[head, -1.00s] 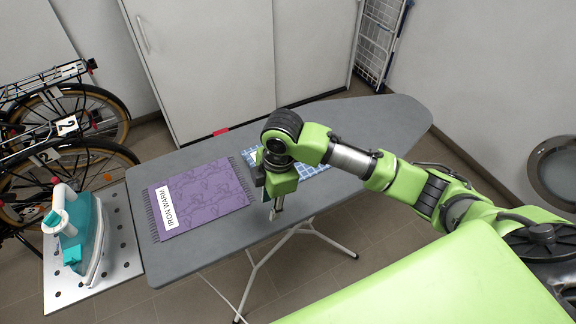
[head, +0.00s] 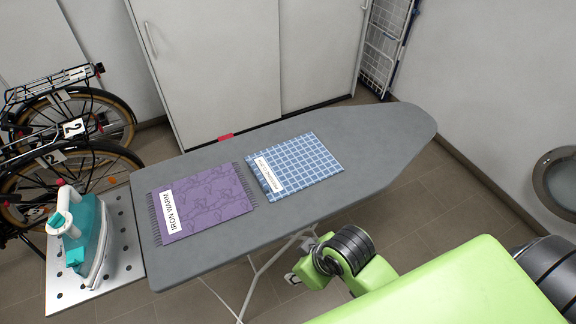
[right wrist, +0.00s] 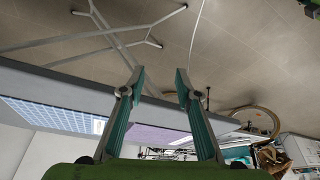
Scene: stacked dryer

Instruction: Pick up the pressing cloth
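The pressing cloth, a blue checked folded cloth (head: 308,160) with a white label, lies flat on the grey ironing board (head: 385,130) in the head view. In the right wrist view the blue checked cloth (right wrist: 60,118) shows at the left, beyond the board's edge. My right gripper (head: 291,278) is below and in front of the cloth in the head view, beside the board's near edge and apart from the cloth. In the right wrist view its two fingers (right wrist: 160,82) are spread with nothing between them. My left gripper is in neither view.
A purple fringed cloth (head: 205,200) labelled "IRON WARM" lies just left of the blue one. A teal iron (head: 84,235) stands on a perforated metal rest (head: 122,240) at the board's left end. Bicycles (head: 70,130) stand behind the iron. The board's right end is clear.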

